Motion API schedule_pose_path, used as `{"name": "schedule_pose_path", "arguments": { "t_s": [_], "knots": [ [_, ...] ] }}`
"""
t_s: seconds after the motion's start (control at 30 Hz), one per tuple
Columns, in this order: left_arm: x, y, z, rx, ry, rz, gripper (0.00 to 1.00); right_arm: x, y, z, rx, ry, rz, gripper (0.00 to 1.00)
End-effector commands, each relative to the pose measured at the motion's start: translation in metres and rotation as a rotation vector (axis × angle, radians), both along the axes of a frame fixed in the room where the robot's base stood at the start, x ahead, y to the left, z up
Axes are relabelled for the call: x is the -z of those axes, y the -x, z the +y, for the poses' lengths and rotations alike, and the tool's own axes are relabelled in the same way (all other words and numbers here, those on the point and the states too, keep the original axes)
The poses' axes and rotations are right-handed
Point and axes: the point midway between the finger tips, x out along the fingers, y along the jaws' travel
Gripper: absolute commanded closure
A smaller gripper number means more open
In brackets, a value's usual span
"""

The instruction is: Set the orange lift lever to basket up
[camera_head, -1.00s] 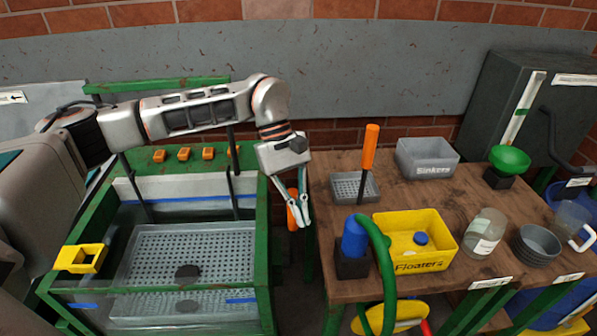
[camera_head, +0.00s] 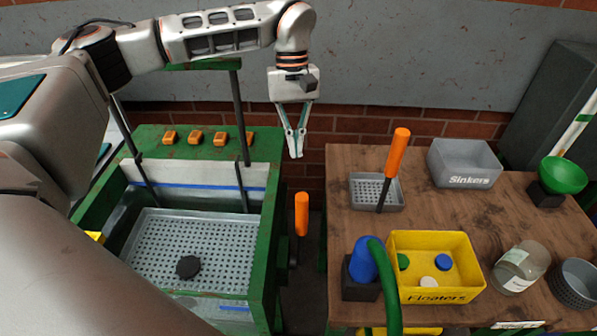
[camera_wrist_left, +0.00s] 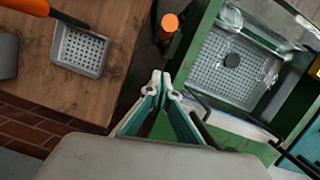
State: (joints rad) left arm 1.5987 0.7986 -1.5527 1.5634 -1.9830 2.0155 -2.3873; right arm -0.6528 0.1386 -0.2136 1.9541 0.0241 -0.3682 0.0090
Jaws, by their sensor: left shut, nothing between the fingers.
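The orange lift lever (camera_head: 301,214) stands roughly upright on a dark shaft at the right side of the green tank frame (camera_head: 262,262). In the left wrist view its orange end (camera_wrist_left: 169,22) shows beyond the fingertips. My left gripper (camera_head: 296,155) is shut and empty, pointing down above the lever and apart from it; its closed fingertips also show in the wrist view (camera_wrist_left: 164,78). The perforated grey basket (camera_head: 215,232) lies in the tank with a dark round piece (camera_head: 188,267) on it. My right gripper is not in view.
The wooden table (camera_head: 345,235) to the right holds a small grey tray (camera_head: 362,194) with an orange-handled tool (camera_head: 397,153), a yellow Floaters bin (camera_head: 440,285) and a grey Sinkers bin (camera_head: 465,165). Orange blocks (camera_head: 195,138) line the tank's back edge. A gap separates tank and table.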

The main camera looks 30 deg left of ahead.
Motion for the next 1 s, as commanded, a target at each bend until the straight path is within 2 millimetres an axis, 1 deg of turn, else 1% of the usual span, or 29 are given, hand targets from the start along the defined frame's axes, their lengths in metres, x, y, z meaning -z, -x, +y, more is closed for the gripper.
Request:
{"name": "schedule_pose_path", "arguments": {
  "t_s": [0.17, 0.4, 0.53, 0.6, 0.73, 1.0],
  "knots": [
    [0.027, 0.006, -0.004, 0.001, 0.001, 0.004, 1.00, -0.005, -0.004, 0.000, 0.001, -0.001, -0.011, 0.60],
    [0.073, 0.016, -0.011, 0.001, 0.002, 0.005, 1.00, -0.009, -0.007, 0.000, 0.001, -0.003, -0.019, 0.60],
    [0.096, 0.021, -0.015, 0.000, 0.001, 0.005, 1.00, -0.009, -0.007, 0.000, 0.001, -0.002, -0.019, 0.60],
    [0.091, 0.030, -0.023, 0.004, 0.002, 0.001, 1.00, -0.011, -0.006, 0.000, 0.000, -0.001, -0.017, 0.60],
    [0.091, 0.043, -0.032, 0.002, 0.001, 0.002, 1.00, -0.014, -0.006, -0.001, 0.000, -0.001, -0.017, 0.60],
    [0.091, 0.051, -0.038, -0.001, 0.000, 0.001, 1.00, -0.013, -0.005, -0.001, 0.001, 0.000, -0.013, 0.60]
  ]
}}
